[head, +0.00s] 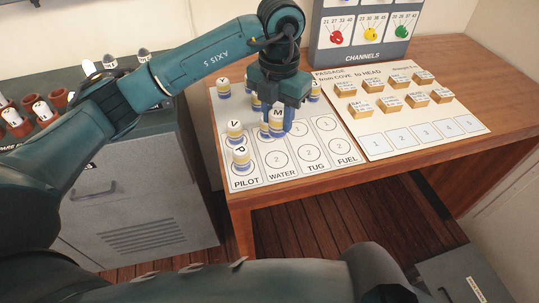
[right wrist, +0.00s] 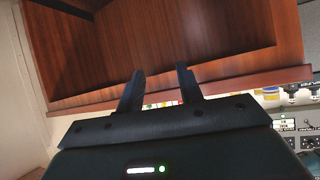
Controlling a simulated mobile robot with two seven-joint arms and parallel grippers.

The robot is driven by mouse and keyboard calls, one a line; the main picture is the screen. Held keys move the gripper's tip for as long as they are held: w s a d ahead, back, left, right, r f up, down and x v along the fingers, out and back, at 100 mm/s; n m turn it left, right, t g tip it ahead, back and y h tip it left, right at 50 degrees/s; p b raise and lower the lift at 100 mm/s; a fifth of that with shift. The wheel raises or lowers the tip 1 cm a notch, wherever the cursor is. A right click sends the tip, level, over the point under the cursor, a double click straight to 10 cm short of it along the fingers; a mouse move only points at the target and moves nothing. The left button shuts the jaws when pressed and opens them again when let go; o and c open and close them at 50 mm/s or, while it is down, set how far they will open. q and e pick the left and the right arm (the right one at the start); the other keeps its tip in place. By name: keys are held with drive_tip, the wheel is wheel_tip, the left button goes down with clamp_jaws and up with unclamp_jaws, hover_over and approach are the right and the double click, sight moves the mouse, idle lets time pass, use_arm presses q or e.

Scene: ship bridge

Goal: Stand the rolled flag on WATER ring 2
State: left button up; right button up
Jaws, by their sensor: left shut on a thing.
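The rolled flag marked M (head: 277,116) is a short cream, yellow and blue roll, upright in the head view. My left gripper (head: 278,119) comes down from above and is shut on it, over the far end of the WATER column. WATER ring 2 (head: 281,158) is a printed circle on the white sheet, bare, nearer the front edge than the flag. I cannot tell whether the flag's base touches the sheet. My right gripper (right wrist: 160,92) is open and empty in the right wrist view, facing reddish wooden panels.
Rolled flags V (head: 234,130) and P (head: 240,157) stand in the PILOT column, left of the WATER rings. Flag Y (head: 223,88) and others stand behind. The TUG and FUEL rings look bare. A board with wooden blocks (head: 397,81) lies right.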

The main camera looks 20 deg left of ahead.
sight(277, 131)
use_arm(q)
wheel_tip(277, 131, down, 4)
drive_tip(key=shift+f, duration=0.25)
wheel_tip(277, 131, down, 4)
drive_tip(key=shift+f+p, duration=0.1)
drive_tip(key=shift+p, duration=0.35)
use_arm(e)
drive_tip(key=shift+d, duration=0.2)
use_arm(q)
drive_tip(key=shift+f, duration=0.2)
drive_tip(key=o, duration=0.9)
drive_tip(key=shift+r, duration=0.1)
use_arm(e)
drive_tip(key=shift+w+r, duration=0.1)
use_arm(q)
drive_tip(key=shift+o, duration=0.2)
